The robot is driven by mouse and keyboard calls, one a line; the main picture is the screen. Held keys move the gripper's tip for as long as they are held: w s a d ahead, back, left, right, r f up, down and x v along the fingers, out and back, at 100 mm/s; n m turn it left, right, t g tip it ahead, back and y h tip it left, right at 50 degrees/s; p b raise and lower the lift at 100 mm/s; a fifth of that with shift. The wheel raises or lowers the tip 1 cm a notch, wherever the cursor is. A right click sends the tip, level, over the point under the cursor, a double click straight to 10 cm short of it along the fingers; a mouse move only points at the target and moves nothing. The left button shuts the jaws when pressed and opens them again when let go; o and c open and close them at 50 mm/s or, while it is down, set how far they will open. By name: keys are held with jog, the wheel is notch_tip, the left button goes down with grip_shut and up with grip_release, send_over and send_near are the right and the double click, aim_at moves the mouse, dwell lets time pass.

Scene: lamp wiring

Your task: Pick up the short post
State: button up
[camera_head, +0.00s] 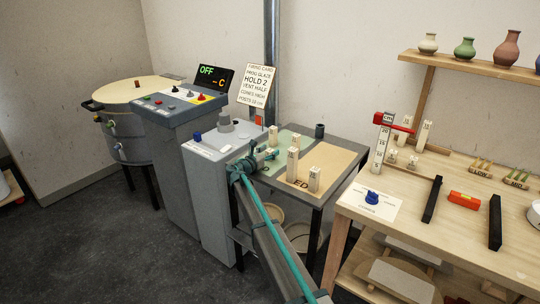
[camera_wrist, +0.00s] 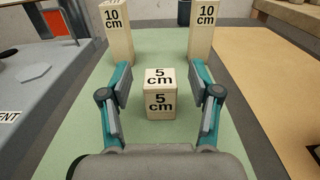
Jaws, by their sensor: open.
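The short post is a pale block marked "5 cm" (camera_wrist: 160,95), upright on a green mat (camera_wrist: 135,140) in the wrist view. My gripper (camera_wrist: 160,76) is open, with one teal finger on each side of the post and visible gaps between. In the head view my gripper (camera_head: 265,157) is over the green part of the small table, and the short post (camera_head: 270,152) shows small between its fingers. Two taller posts marked "10 cm" stand behind it, one at left (camera_wrist: 117,32) and one at right (camera_wrist: 201,30).
A grey unit (camera_wrist: 45,85) with an orange-red plate (camera_wrist: 55,22) lies left of the mat. A tan area (camera_wrist: 270,80) lies to the right, with a post (camera_head: 314,178) on it. A dark cup (camera_head: 319,130) stands at the table's back. A wooden bench (camera_head: 465,240) is farther right.

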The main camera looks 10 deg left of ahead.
jog(key=shift+w+d, duration=0.2)
jog(key=shift+w, duration=0.15)
grip_shut()
